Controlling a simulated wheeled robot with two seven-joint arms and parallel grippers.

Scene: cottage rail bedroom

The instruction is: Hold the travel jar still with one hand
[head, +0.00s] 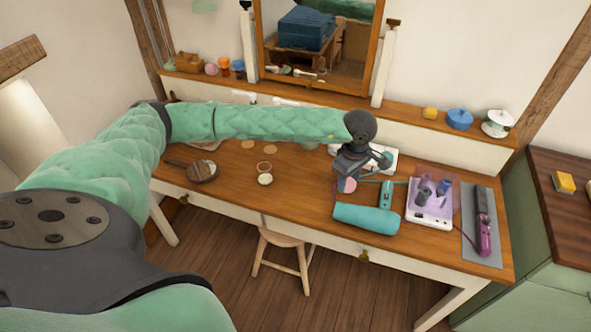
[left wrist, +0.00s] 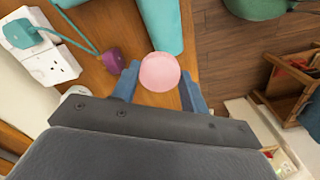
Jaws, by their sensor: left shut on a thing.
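The travel jar (head: 346,185) shows as a small round pink top on the wooden dressing table (head: 310,195), just left of the teal cable. My left gripper (head: 347,178) reaches down over it from above. In the left wrist view the pink jar top (left wrist: 160,72) sits between the two blue-grey fingers of the left gripper (left wrist: 158,88), which are shut on its sides. The jar's lower body is hidden. My right gripper is in neither view.
A white tray (head: 430,210) and a purple styling tool (head: 483,220) lie to the right. A stool (head: 283,242) stands below.

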